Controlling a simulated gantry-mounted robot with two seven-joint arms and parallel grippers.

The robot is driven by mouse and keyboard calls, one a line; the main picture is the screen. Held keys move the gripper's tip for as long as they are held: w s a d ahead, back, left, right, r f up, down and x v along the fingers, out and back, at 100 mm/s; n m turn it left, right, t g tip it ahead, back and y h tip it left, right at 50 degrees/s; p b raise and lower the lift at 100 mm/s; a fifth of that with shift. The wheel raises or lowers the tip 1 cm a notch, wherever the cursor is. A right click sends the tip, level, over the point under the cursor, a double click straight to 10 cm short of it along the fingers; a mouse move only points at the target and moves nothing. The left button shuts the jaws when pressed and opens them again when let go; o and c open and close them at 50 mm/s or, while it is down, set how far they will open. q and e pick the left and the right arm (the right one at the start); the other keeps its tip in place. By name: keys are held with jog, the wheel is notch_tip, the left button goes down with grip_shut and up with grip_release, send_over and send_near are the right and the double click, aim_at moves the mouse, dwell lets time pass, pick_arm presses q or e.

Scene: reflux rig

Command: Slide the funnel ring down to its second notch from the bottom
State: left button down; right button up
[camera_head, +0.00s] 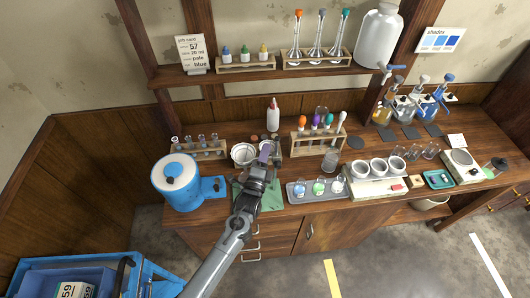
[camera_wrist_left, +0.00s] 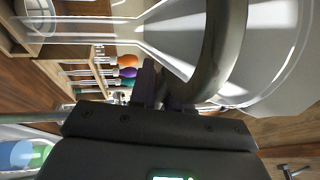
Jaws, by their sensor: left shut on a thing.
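My left gripper (camera_head: 266,152) reaches over the front of the bench. In the left wrist view its dark fingers (camera_wrist_left: 158,88) are shut on the funnel ring (camera_wrist_left: 212,55), a thick grey-brown band. The ring curves around a clear glass funnel (camera_wrist_left: 175,38), whose narrow stem runs to the left in that view. A thin grey-green rod (camera_wrist_left: 50,118) shows at left there. I cannot make out the notches or the ring's height on its stand. In the head view my gripper covers most of the ring and funnel. My right gripper is in neither view.
Left of my gripper stand a blue-and-white pot (camera_head: 177,180) and a small tube rack (camera_head: 200,150). Right of it are a rack with coloured stoppers (camera_head: 318,146) and a grey tray (camera_head: 297,196) of small flasks. A green mat (camera_head: 272,200) lies below my gripper.

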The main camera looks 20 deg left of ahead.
pick_arm(q)
notch_tip(320, 180, down, 7)
jog(key=b, duration=0.3)
jog(key=shift+r+b, duration=0.15)
jog(key=shift+b, duration=0.15)
jog(key=c, duration=1.2)
grip_release()
jog(key=shift+o, duration=0.2)
jog(key=v, duration=1)
jog(key=shift+s, duration=0.4)
